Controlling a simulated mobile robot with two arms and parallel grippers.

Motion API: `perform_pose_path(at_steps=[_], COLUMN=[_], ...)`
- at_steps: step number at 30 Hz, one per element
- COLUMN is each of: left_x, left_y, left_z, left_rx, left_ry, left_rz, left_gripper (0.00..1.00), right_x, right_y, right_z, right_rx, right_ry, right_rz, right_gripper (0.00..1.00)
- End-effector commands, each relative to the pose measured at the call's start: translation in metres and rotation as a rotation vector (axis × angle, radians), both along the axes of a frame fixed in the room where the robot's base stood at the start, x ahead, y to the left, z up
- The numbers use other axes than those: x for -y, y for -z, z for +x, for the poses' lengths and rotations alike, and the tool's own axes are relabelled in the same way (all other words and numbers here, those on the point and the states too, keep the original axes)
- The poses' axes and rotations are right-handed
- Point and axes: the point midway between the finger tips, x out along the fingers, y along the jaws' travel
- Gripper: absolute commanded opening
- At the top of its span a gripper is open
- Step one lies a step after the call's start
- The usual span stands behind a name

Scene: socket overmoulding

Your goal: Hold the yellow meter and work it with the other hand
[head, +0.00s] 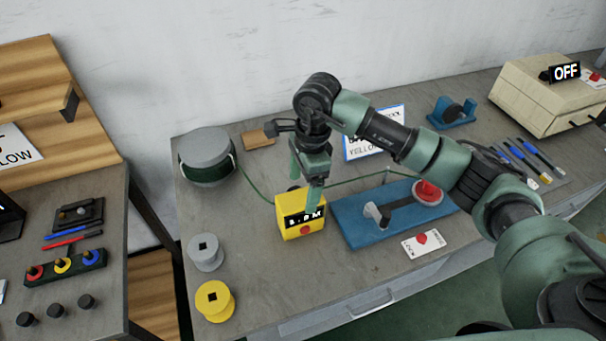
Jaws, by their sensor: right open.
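My right gripper (304,200) points down directly above the meter, with one finger in front of the display's right end. It is open. I cannot tell whether the fingers touch the meter. My left gripper is not in view.
A blue base with a lever and red knob (428,192) lies right of the meter. A grey spool (206,252) and a yellow spool (215,301) stand to the left. A large drum (206,148) is behind them.

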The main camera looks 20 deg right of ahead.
Motion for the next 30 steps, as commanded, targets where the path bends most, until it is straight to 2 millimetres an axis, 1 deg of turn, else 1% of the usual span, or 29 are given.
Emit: perform_pose_path(at_steps=[1,4,9,13,20,21,23,24,26,27,29,30], left_x=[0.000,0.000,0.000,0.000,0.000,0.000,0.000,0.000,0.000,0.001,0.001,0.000], left_y=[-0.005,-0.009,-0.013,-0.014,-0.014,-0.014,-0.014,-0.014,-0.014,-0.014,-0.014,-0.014], left_z=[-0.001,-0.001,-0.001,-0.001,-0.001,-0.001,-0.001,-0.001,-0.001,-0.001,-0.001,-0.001], left_rx=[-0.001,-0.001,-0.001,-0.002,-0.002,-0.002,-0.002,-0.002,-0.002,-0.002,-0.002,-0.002], left_ry=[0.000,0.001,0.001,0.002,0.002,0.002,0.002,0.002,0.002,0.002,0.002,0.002], left_rz=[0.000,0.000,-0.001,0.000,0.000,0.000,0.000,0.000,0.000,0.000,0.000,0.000], left_gripper=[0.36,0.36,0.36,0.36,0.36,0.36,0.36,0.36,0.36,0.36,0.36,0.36], right_x=[-0.002,-0.004,-0.006,-0.007,-0.007,-0.007,-0.007,-0.007,-0.007,-0.007,-0.007,-0.007], right_y=[0.007,0.022,0.041,0.048,0.049,0.049,0.049,0.049,0.049,0.049,0.049,0.049], right_z=[-0.001,-0.002,-0.001,-0.001,-0.001,-0.001,-0.001,-0.001,-0.001,-0.001,-0.001,-0.001], right_rx=[-0.006,-0.005,-0.002,-0.002,0.000,0.000,0.000,0.000,0.000,0.000,0.000,0.000], right_ry=[0.000,-0.001,0.000,-0.001,-0.002,-0.001,-0.001,-0.001,-0.001,-0.001,-0.001,-0.001], right_rz=[0.001,0.002,0.003,0.003,0.004,0.004,0.004,0.004,0.004,0.004,0.004,0.004], right_gripper=[0.83,0.83,0.83,0.83,0.83,0.80,0.63,0.52,0.35,0.24,0.08,0.49])
